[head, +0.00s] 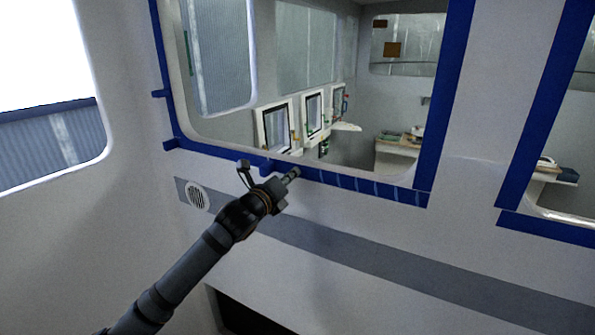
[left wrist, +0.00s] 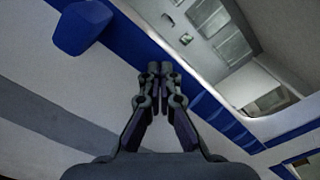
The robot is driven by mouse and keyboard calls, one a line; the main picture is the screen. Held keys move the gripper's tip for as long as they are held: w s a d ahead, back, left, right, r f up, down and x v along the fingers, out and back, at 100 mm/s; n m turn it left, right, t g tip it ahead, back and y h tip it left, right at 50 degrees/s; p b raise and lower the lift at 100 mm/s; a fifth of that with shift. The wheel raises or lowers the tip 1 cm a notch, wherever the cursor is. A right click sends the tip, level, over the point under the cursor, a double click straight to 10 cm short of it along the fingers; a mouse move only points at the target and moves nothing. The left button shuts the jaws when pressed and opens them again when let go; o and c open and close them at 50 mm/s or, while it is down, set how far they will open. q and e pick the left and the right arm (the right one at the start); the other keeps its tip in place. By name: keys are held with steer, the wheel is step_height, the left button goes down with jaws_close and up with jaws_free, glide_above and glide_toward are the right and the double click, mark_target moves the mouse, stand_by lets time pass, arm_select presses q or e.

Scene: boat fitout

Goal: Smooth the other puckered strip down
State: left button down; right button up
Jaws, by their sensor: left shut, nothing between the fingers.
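A blue tape strip (head: 375,188) runs along the lower edge of the large window opening. Pale cross lines, like puckers, show on its right half. The strip crosses the left wrist view (left wrist: 215,114) diagonally, with ridges on its lower right part. My left gripper (head: 292,173) is at the strip's left part, left of the puckers. In the left wrist view its fingertips (left wrist: 160,68) are together, with nothing between them, in front of the strip. I cannot tell whether they touch it. A blue tab (left wrist: 83,27) stands out at upper left. My right gripper is not in view.
Blue tape (head: 447,90) also edges the window's right side, and another taped opening stands at far right. A round vent (head: 197,197) and a grey band (head: 400,262) lie below the strip. The wall in front of the puckers looks clear.

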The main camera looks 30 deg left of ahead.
mark_target(313, 174)
arm_select(q)
steer(key=shift+s, duration=0.1)
steer(key=shift+d+p, duration=0.9)
steer(key=shift+d, duration=0.9)
steer(key=shift+a, duration=0.1)
steer(key=shift+d, duration=0.7)
steer(key=shift+p, duration=0.35)
